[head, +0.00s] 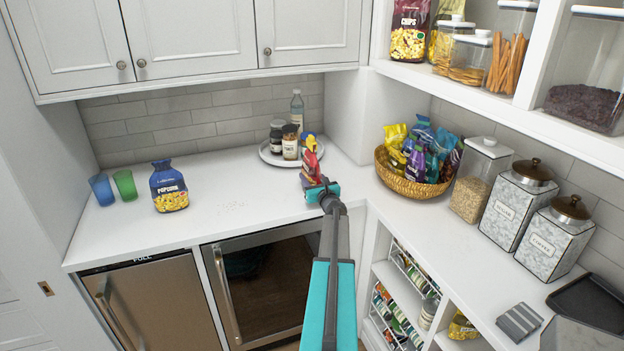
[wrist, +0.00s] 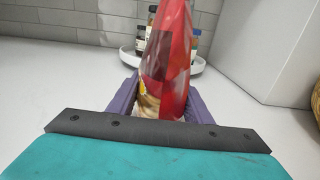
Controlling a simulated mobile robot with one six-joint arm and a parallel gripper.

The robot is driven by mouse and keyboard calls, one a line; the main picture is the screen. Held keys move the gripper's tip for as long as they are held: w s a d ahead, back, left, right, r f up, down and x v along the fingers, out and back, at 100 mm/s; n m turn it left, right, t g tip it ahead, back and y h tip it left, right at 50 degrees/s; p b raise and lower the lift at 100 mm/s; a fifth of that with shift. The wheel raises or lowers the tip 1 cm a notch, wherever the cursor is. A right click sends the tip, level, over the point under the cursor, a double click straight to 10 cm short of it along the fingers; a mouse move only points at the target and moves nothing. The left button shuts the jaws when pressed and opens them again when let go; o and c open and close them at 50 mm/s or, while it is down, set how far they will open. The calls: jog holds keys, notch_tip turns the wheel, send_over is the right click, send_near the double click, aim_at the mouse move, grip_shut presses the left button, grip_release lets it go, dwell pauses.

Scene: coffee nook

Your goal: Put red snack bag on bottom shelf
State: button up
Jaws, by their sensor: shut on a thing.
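The red snack bag (head: 311,160) is at the back corner of the counter, in front of the round tray. In the wrist view the red bag (wrist: 168,60) stands upright between the purple fingers of my gripper (wrist: 160,98). My gripper (head: 320,185) is shut on the bag, low over the counter. Whether the bag's bottom touches the counter is hidden. Open shelves (head: 381,272) lie under the right counter, with cans in white racks and a yellow bag (head: 462,327) in a low compartment.
A white tray (head: 266,156) with bottles and jars stands just behind the bag. A basket (head: 405,183) of snack bags, a cereal jar (head: 480,180) and canisters (head: 518,205) line the right counter. A popcorn bag (head: 169,187) and two cups stand left. The front counter is clear.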

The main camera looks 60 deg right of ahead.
aim_at(311, 170)
jog(key=shift+r+b, duration=0.6)
jog(key=shift+r, duration=0.7)
jog(key=shift+a+r, duration=0.15)
jog(key=shift+r, duration=0.2)
jog(key=s+a+b, duration=0.2)
jog(key=a, duration=0.5)
jog(key=s+a+r+b, duration=0.1)
jog(key=s+a+b, duration=0.1)
jog(key=a, duration=0.6)
jog(key=shift+s+r+b, duration=0.2)
jog(key=shift+s+b, duration=0.1)
jog(key=shift+b, duration=0.1)
